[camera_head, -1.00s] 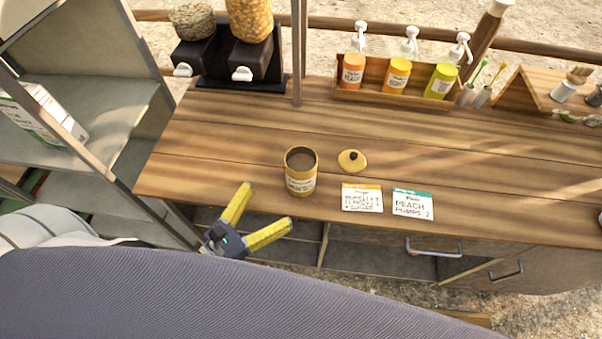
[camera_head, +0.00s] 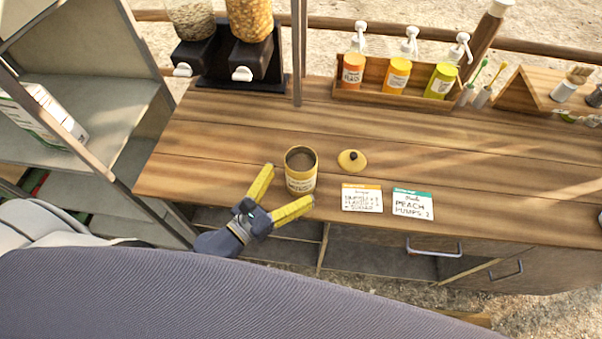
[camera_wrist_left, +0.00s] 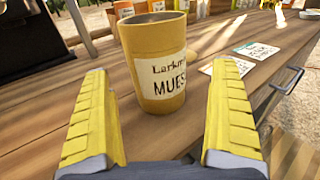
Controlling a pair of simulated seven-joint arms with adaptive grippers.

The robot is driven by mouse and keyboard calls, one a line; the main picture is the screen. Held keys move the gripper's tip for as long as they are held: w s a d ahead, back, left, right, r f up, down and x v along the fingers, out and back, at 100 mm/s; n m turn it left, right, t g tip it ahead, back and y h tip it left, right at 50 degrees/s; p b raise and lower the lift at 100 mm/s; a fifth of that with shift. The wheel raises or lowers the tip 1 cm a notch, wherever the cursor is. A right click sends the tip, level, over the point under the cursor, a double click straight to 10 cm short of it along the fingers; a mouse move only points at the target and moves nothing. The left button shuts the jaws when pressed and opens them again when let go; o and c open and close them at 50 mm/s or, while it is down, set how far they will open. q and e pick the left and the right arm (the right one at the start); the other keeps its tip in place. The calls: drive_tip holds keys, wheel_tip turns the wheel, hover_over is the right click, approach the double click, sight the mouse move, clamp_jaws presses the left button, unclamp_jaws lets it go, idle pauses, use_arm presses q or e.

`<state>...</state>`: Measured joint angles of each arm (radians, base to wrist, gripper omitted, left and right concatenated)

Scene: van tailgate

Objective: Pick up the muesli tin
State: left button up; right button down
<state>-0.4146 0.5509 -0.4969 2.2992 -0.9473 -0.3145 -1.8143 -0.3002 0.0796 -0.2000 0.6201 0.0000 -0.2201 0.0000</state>
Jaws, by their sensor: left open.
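The muesli tin (camera_head: 301,178) is an open yellow cylinder with a white label, standing upright near the front edge of the wooden counter. In the left wrist view the tin (camera_wrist_left: 156,62) stands ahead, between and beyond the fingertips, with "MUES" readable on its label. Its yellow lid (camera_head: 351,160) with a dark knob lies on the counter to the right of it. My left gripper (camera_head: 285,188) is open and empty, its yellow fingers pointing at the tin from the front left. The gripper (camera_wrist_left: 160,115) also shows in the left wrist view. My right gripper is not in view.
Two cards (camera_head: 362,198) (camera_head: 412,204) lie right of the tin. Two cereal dispensers (camera_head: 230,60) and a wooden rack of pump bottles (camera_head: 396,92) stand at the back. A shelf unit (camera_head: 95,110) stands left. The counter between is clear.

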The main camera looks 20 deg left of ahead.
sight(290, 182)
use_arm(q)
drive_tip(key=shift+x, duration=2.6)
drive_tip(key=shift+a+r, duration=0.1)
drive_tip(key=shift+a, duration=0.05)
drive_tip(key=c, duration=1.4)
